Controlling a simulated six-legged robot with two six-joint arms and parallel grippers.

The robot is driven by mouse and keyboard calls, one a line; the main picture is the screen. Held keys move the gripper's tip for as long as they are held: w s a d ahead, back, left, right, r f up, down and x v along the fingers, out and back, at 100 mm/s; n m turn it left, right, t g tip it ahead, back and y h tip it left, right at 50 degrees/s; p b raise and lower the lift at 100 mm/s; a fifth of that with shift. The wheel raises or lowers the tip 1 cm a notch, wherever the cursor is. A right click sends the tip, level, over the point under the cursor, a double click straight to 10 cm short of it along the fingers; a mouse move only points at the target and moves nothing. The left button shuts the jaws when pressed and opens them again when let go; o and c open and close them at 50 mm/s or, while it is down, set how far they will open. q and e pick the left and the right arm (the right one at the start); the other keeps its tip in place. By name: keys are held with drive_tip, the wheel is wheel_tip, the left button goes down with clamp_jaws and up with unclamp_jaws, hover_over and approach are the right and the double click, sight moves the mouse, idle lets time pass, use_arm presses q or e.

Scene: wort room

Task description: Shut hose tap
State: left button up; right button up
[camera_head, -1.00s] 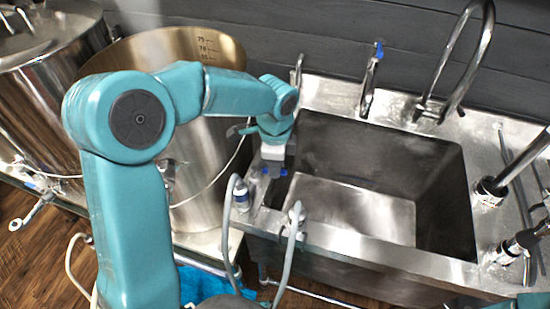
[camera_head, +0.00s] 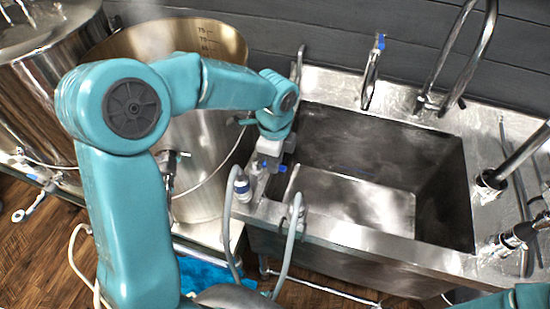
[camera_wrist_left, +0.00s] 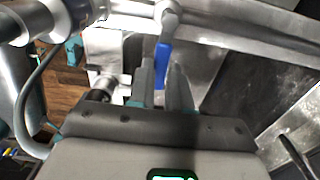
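My left gripper (camera_head: 268,170) is at the left rim of the steel sink (camera_head: 340,237), above the hose tap. The wrist view shows its two fingers (camera_wrist_left: 163,90) apart, with a blue tap lever (camera_wrist_left: 163,60) in line with the gap between them. I cannot tell whether either finger touches the lever. The lever hangs from a metal tap body (camera_wrist_left: 168,14). In the head view, a bit of blue lever (camera_head: 283,168) shows beside the gripper; the rest of the tap is mostly hidden. My right gripper is out of view.
A tall steel kettle (camera_head: 205,190) stands close to the left of the sink, behind my left arm. Another blue-handled tap (camera_head: 373,70) and a curved faucet (camera_head: 455,60) rise at the sink's back. Metal pipes (camera_head: 515,155) stand at the right. The sink basin is clear.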

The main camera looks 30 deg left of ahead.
use_arm(q)
drive_tip(key=o, duration=0.4)
drive_tip(key=shift+r, duration=0.1)
drive_tip(key=shift+c, duration=0.2)
drive_tip(key=shift+r, duration=0.1)
wheel_tip(320, 180, up, 16)
drive_tip(key=p, duration=0.1)
drive_tip(key=shift+s, duration=0.1)
